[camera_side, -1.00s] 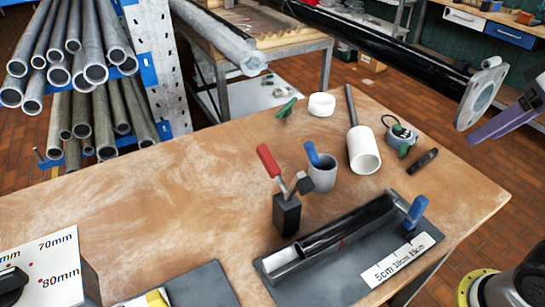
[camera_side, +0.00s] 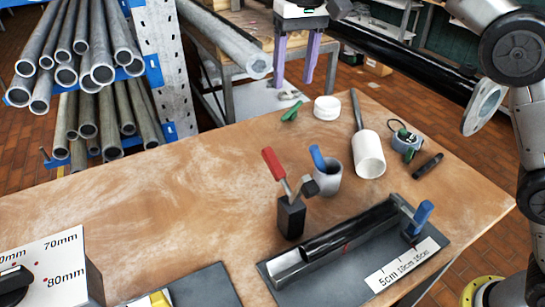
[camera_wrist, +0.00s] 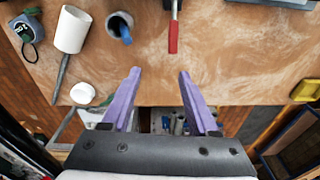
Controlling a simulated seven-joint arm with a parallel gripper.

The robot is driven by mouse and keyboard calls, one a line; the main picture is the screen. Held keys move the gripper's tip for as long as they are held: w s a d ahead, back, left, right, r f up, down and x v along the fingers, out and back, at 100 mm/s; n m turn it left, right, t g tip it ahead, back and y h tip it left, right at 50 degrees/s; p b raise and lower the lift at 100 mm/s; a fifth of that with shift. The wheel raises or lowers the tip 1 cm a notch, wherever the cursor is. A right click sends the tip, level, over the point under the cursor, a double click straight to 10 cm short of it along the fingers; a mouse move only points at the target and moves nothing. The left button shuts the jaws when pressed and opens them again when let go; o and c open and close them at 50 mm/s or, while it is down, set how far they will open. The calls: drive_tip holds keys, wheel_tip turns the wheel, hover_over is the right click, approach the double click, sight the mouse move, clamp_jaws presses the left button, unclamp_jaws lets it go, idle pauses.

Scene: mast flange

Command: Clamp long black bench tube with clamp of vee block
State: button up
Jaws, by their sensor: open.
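The black bench tube (camera_side: 345,232) lies in the grey vee block (camera_side: 290,262) on a dark base plate at the front right of the bench. The toggle clamp (camera_side: 291,212) stands at the vee block's back left, its red handle (camera_side: 273,162) raised and leaning left. Its arm is up, apart from the tube. The red handle also shows at the top of the wrist view (camera_wrist: 173,38). My gripper (camera_side: 304,85) points down with purple fingers spread, empty, beyond the bench's back edge. In the wrist view the open fingers (camera_wrist: 159,72) frame bare bench top.
A blue-handled piece (camera_side: 420,216) stands at the vee block's right end. A grey cup (camera_side: 327,178), white cylinder (camera_side: 368,155), white ring (camera_side: 327,108) and tape measure (camera_side: 406,140) stand behind. A flanged black tube (camera_side: 410,65) spans the back right. The bench's left middle is clear.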

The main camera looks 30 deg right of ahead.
drive_tip(key=g, duration=0.1)
approach(272, 157)
drive_tip(key=shift+n, duration=0.4)
wheel_tip(272, 157, down, 10)
drive_tip(key=shift+a+f, duration=0.1)
drive_tip(key=shift+f, duration=0.1)
drive_tip(key=shift+c, duration=0.2)
clamp_jaws()
drive_tip(key=shift+r, duration=0.15)
idle(0.9)
